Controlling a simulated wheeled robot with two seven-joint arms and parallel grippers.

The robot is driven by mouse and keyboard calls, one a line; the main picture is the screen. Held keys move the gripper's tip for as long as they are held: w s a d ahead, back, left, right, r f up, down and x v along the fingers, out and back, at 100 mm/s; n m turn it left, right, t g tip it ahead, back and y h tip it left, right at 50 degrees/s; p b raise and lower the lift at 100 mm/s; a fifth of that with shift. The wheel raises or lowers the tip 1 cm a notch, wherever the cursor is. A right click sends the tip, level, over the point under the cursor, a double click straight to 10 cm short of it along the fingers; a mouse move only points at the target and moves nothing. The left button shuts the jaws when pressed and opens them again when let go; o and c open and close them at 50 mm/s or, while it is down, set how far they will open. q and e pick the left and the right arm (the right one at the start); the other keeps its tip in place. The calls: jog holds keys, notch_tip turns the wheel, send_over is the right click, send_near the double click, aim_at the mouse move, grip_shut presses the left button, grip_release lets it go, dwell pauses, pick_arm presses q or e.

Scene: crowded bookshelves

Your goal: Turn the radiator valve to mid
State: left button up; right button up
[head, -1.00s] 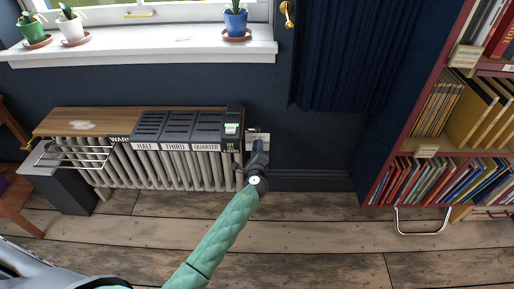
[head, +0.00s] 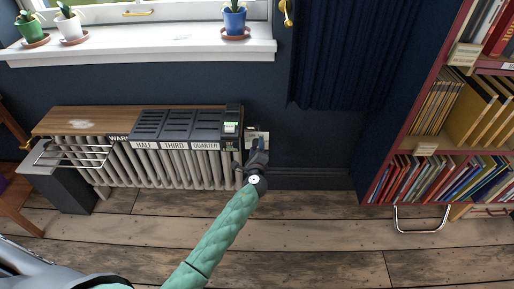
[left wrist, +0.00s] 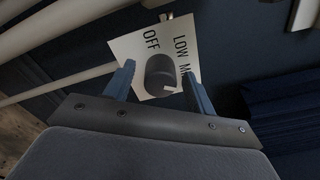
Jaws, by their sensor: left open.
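The radiator valve is a dark round knob (left wrist: 160,72) on a white plate (left wrist: 126,47) in the left wrist view. The plate reads OFF, LOW and the start of a word with M, the rest hidden behind a finger. A pale notch shows on the knob's lower right side. My left gripper (left wrist: 159,69) is open, with one finger on each side of the knob; I cannot tell whether either touches it. In the head view my left gripper (head: 256,157) is at the radiator's right end, below the white plate (head: 263,134), and hides the knob.
The ribbed radiator (head: 170,168) stands left of my gripper, with a dark labelled unit (head: 178,126) and a wooden top (head: 75,121). A white sill (head: 150,50) with potted plants is above. A dark curtain (head: 335,60) and a red bookshelf (head: 375,187) are to the right.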

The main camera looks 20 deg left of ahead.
pick_arm(q)
jog(key=v, duration=0.7)
jog(key=shift+s, duration=0.3)
jog(key=shift+d, duration=0.15)
